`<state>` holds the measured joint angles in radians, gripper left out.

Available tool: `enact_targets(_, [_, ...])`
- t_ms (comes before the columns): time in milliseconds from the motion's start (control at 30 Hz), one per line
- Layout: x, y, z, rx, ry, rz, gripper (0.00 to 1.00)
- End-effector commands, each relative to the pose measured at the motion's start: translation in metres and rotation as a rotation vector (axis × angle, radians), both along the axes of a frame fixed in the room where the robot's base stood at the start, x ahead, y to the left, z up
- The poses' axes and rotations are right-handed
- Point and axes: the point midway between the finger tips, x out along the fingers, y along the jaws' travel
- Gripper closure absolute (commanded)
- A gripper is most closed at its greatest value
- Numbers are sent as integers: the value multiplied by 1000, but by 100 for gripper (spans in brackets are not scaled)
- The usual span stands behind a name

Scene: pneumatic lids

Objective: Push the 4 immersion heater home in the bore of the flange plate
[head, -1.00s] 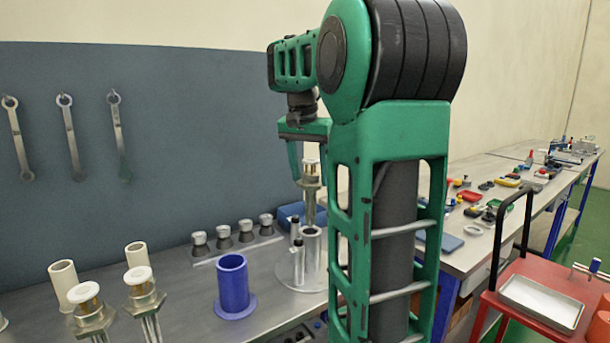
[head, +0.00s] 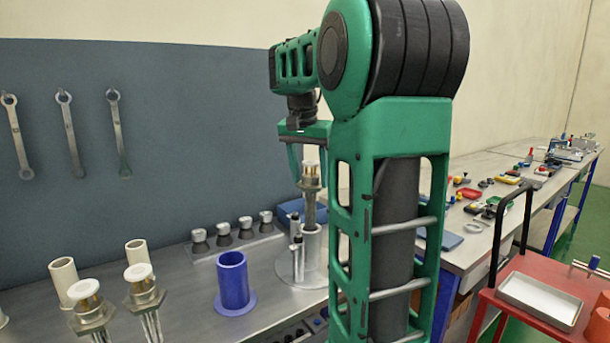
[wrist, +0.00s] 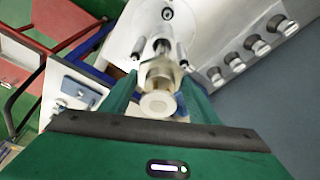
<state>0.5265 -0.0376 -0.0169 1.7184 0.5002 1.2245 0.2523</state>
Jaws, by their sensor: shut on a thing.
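My gripper (head: 309,178) is shut on an immersion heater (head: 310,188) with a pale cap and a metal hex collar. It holds the heater upright over the round flange plate (head: 287,272). The heater's lower end meets the top of the plate's upright bore (head: 312,248) or has just entered it; I cannot tell which. Most of the heater's body stands above the bore. My arm hides the right side of the plate. In the wrist view the heater's cap (wrist: 157,104) sits between the fingers, with the flange plate (wrist: 118,40) beyond it.
Slim posts (head: 295,230) stand on the plate close to the bore. A blue flanged sleeve (head: 234,282) stands to the left. Two more heaters (head: 140,285) (head: 88,305) and pale tubes (head: 64,277) are at the far left. Several metal knobs (head: 245,228) line the back.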

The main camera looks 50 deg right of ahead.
Motion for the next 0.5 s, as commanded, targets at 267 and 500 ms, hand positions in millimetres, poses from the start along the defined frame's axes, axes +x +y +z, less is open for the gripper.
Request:
enact_targets(267, [0, 0, -4, -1, -1, 0, 70])
enact_targets(500, [0, 0, -9, 0, -1, 0, 70])
